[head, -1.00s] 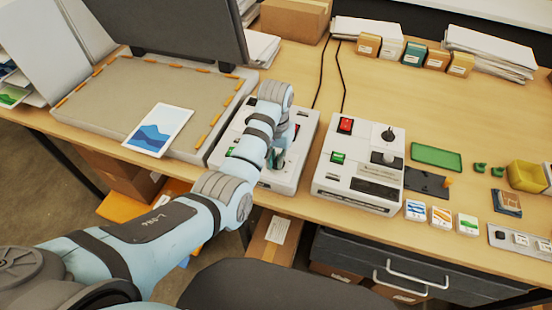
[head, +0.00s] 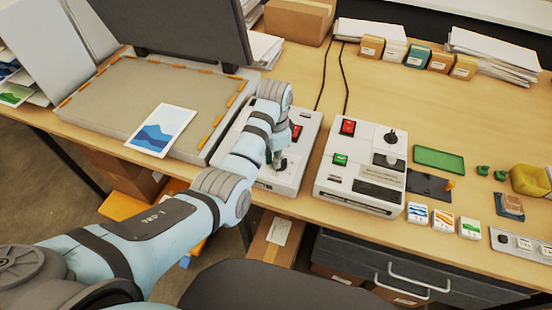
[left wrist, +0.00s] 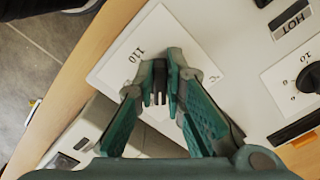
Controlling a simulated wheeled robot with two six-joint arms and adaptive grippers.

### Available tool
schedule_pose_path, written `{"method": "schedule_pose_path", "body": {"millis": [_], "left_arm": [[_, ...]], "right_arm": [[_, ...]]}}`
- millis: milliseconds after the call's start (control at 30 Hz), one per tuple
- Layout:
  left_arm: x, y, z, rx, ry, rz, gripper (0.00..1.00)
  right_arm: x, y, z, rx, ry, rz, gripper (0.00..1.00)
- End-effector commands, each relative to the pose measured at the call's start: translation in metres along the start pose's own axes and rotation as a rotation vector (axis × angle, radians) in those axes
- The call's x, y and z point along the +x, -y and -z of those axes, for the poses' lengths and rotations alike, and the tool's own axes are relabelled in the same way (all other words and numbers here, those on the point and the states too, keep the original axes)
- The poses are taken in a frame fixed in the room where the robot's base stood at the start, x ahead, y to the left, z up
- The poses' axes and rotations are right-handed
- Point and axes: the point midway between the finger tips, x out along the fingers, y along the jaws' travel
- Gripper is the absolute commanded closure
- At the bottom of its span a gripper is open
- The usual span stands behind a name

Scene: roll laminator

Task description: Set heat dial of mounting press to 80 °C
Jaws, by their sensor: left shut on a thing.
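The heat dial (left wrist: 160,92) is a dark knob on a white scale plate in the left wrist view. The figure 110 and a °C mark show on the plate; most other figures are hidden by the fingers. My left gripper (left wrist: 160,84) is shut on the dial, a green finger on each side. In the head view my left gripper (head: 277,158) reaches down onto a white control unit (head: 290,180) beside the flat grey press bed (head: 115,105). The dial's pointer setting cannot be read. My right gripper is not in view.
A second white machine (head: 360,185) with red and green switches stands to the right. A picture card (head: 162,130) lies on the press bed. Small boxes and trays fill the right side.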

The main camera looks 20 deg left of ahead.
Motion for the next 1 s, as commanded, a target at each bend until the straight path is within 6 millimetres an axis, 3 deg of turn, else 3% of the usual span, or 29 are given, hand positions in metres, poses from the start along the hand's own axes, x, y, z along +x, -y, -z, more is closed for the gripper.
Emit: {"method": "schedule_pose_path", "body": {"millis": [400,1000], "left_arm": [[-0.0007,0.0038,0.0009,0.228,-0.002,0.002,1.0],[-0.0008,0.0044,0.0013,0.269,-0.002,0.002,1.0]], "right_arm": [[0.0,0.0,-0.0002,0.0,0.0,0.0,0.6],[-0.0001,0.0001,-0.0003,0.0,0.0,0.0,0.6]]}}
